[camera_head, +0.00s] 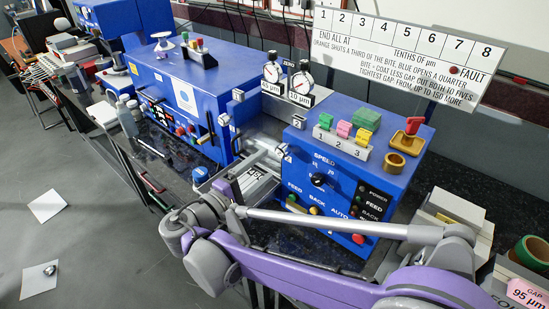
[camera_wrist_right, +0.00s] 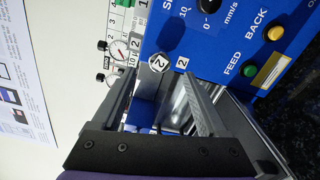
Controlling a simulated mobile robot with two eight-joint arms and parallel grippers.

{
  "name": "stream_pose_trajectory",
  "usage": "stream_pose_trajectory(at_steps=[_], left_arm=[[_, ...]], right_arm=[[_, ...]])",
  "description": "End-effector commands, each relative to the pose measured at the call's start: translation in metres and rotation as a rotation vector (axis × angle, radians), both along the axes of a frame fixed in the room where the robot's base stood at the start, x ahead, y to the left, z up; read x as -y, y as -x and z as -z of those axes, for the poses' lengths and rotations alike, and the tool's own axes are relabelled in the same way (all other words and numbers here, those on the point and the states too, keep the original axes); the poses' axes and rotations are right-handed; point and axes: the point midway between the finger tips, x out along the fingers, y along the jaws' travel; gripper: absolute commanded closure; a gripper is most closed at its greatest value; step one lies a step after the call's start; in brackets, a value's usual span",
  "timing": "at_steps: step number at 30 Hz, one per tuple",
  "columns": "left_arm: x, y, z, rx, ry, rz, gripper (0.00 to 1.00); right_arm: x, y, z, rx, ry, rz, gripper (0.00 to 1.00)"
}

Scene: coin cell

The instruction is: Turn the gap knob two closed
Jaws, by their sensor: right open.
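Gap knob two (camera_wrist_right: 160,63) is a small pale knob marked 2 on the blue machine. A white label 2 (camera_wrist_right: 181,63) sits beside it in the right wrist view. In the head view a pale knob (camera_head: 281,150) at the blue box's left corner appears to be the same one. My right gripper (camera_wrist_right: 157,78) is open, and its two grey fingers reach toward the knob, which appears between the fingertips. I cannot tell whether they touch it. In the head view the right gripper (camera_head: 235,187) is low, in front of the machine. My left gripper is out of view.
Two dial gauges (camera_head: 300,84) stand above the gap between the blue boxes. The control panel (camera_head: 330,195) has FEED and BACK buttons near my right arm. Numbered coloured blocks (camera_head: 343,130) sit on top. A metal tray (camera_head: 245,183) lies near the gripper. A sign (camera_head: 405,50) hangs behind.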

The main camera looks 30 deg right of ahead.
Motion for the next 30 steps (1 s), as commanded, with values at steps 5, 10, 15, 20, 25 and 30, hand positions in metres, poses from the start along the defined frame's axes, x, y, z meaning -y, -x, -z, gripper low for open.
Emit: stream_pose_trajectory(at_steps=[5, 10, 15, 20, 25, 30], left_arm=[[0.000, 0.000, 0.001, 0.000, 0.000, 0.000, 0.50], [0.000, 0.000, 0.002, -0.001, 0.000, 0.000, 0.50], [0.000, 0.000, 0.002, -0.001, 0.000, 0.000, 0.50], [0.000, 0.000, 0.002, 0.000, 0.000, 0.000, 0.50], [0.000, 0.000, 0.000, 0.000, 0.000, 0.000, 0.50], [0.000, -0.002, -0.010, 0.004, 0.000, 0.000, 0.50]], right_arm=[[-0.023, 0.009, 0.000, 0.000, 0.000, -0.002, 0.23], [-0.030, 0.013, 0.000, 0.000, 0.000, 0.001, 0.23], [-0.030, 0.013, 0.000, 0.000, 0.000, 0.001, 0.23], [-0.030, 0.013, 0.000, 0.000, 0.000, 0.001, 0.23], [-0.026, 0.014, 0.002, -0.008, -0.017, 0.002, 0.23], [0.011, 0.038, 0.029, -0.089, -0.220, 0.012, 0.23]])
